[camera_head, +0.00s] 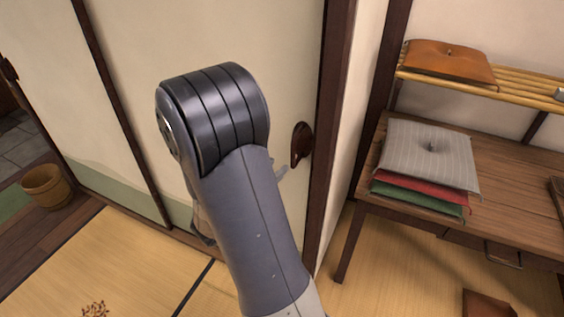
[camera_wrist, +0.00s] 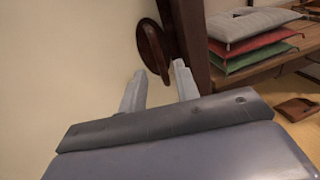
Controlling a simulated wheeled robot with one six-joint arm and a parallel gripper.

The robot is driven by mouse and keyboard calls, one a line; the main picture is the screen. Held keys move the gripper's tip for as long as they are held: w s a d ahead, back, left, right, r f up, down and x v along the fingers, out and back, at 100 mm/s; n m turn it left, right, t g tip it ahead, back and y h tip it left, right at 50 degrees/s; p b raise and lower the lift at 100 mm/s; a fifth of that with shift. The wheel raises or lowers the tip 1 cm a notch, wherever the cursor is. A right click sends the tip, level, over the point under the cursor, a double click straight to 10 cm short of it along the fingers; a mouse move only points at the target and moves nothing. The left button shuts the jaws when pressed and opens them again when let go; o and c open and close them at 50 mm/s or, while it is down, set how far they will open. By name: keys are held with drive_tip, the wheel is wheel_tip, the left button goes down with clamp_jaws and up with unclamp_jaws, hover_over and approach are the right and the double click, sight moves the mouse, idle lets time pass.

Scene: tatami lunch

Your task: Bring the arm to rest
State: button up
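My arm rises through the middle of the head view and hides most of my gripper, of which a grey finger (camera_head: 284,175) shows beside the arm. In the wrist view, my gripper (camera_wrist: 157,80) shows two light grey fingers standing apart with nothing between them. The fingers are close to the sliding door (camera_wrist: 80,60) and just below its dark oval pull (camera_wrist: 154,48). The pull also shows in the head view (camera_head: 301,144), right of the arm. I cannot tell whether a finger touches the door.
A wooden table (camera_head: 520,190) at the right bears stacked cushions (camera_head: 428,150). An orange cushion (camera_head: 448,60) lies on a slatted shelf (camera_head: 520,94) above it. A wooden bucket (camera_head: 46,187) stands at the far left. Red-brown bits (camera_head: 95,309) lie on the tatami (camera_head: 110,255).

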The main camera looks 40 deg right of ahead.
sight(292, 150)
drive_tip(key=shift+s+a, duration=0.15)
drive_tip(key=shift+a, duration=0.4)
drive_tip(key=d, duration=0.3)
drive_tip(key=w+d, duration=0.1)
drive_tip(key=d, duration=0.3)
drive_tip(key=w+d+p, duration=0.1)
drive_tip(key=d, duration=0.2)
drive_tip(key=shift+w+d, duration=0.1)
drive_tip(key=shift+d, duration=0.05)
drive_tip(key=shift+w+d+r, duration=0.1)
drive_tip(key=shift+w, duration=0.15)
drive_tip(key=shift+w+a+p, duration=0.2)
drive_tip(key=shift+w+p, duration=0.1)
drive_tip(key=shift+w, duration=0.05)
